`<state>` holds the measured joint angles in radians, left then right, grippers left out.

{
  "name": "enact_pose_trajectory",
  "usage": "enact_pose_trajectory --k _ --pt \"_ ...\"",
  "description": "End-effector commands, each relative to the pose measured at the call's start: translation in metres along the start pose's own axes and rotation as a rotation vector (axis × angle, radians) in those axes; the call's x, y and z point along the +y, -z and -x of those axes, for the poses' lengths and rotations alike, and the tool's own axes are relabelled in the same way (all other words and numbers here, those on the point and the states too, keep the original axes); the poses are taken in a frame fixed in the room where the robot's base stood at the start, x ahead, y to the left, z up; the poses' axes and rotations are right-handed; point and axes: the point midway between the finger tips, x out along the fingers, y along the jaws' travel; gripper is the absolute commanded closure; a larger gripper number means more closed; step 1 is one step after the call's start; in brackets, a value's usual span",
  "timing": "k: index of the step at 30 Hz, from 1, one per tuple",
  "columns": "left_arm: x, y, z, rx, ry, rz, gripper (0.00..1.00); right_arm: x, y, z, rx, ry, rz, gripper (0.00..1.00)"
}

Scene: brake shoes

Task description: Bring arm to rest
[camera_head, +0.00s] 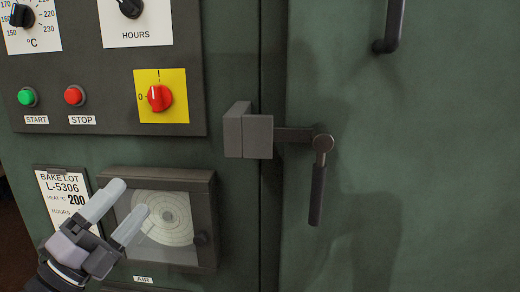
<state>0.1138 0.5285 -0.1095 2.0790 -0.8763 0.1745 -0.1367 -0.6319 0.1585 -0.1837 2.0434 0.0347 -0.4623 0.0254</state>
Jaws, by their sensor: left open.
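My left gripper (122,213) is at the lower left of the head view. It is open, with its two pale fingers apart and nothing between them. It shows in front of the chart recorder window (180,224), covering its left part; I cannot tell whether it touches it. My right gripper is not in view.
A dark control panel (110,108) carries a green START button (27,97), a red STOP button (74,96) and a red rotary switch (159,97). A bake lot card (62,192) is beside the recorder. The green door (430,150) has a latch handle (317,190) hanging down.

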Motion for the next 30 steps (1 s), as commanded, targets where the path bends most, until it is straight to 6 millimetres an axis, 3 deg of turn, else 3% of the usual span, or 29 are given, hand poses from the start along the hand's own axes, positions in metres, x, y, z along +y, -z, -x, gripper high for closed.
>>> enact_pose_trajectory --k 1,5,9,12,16,20,22,30 --pt "0.028 0.001 0.017 -0.074 -0.047 0.151 0.26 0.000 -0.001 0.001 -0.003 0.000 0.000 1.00" --pt "0.096 0.008 0.065 -0.294 -0.171 0.522 0.26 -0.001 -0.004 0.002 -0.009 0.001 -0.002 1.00" --pt "0.169 0.036 0.135 -0.558 -0.330 0.898 0.26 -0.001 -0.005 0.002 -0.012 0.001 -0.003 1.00" --pt "0.209 0.066 0.186 -0.740 -0.439 1.122 0.26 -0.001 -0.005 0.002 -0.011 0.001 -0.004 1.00" --pt "0.243 0.114 0.248 -0.955 -0.568 1.365 0.26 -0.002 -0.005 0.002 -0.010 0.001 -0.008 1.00" --pt "0.260 0.168 0.303 -1.156 -0.685 1.575 0.26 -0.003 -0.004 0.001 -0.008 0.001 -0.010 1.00" --pt "0.238 0.162 0.290 -1.155 -0.680 1.575 0.26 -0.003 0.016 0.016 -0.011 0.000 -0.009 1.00" --pt "0.188 0.150 0.269 -1.154 -0.674 1.550 0.26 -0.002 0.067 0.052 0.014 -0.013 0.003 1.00"
